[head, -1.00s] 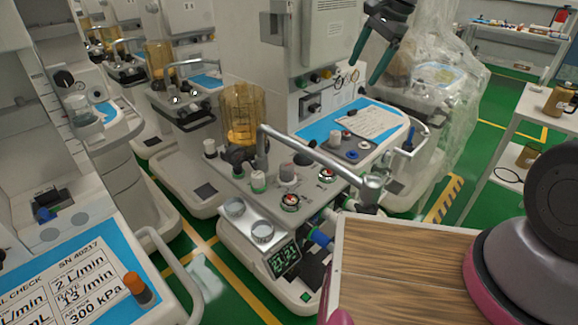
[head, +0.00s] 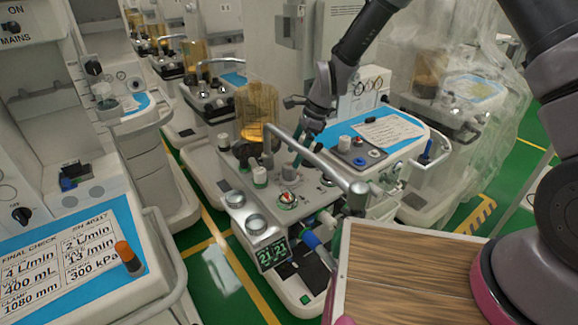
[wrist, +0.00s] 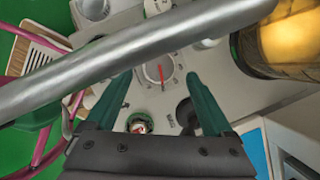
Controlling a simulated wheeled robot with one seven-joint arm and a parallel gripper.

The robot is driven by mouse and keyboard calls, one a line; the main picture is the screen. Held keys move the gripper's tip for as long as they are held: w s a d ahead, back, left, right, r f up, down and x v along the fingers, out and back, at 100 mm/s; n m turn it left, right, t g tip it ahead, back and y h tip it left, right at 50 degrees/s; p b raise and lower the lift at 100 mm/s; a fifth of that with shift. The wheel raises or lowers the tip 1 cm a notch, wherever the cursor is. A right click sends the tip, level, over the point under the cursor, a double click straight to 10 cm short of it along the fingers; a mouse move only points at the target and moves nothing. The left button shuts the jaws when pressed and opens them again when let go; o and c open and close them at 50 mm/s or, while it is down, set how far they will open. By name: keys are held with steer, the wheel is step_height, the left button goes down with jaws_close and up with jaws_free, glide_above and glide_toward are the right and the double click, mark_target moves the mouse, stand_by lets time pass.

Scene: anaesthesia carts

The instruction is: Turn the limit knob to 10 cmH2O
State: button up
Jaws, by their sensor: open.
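My gripper (head: 304,152) is open above the cart's grey control panel (head: 315,194), its green fingers pointing down. In the wrist view, my gripper (wrist: 158,80) has its fingers apart, with a round dial with a red pointer (wrist: 159,72) between them in the picture. No contact shows. A smaller green-rimmed knob with a red and white centre (wrist: 140,123) lies nearer the gripper body. In the head view, a red-topped knob (head: 288,198) and a white knob (head: 260,176) stand on the panel. Labels are too small to read, so I cannot tell which is the limit knob.
A metal rail (head: 320,160) crosses the panel close to my gripper; it cuts across the wrist view (wrist: 130,58). An amber canister (head: 256,112) stands behind the panel. Two round cups, a green digital display (head: 273,253) and a wooden top (head: 410,270) are in front.

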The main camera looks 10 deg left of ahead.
mark_target(289, 164)
steer(key=shift+x, duration=2.6)
steer(key=c, duration=1.4)
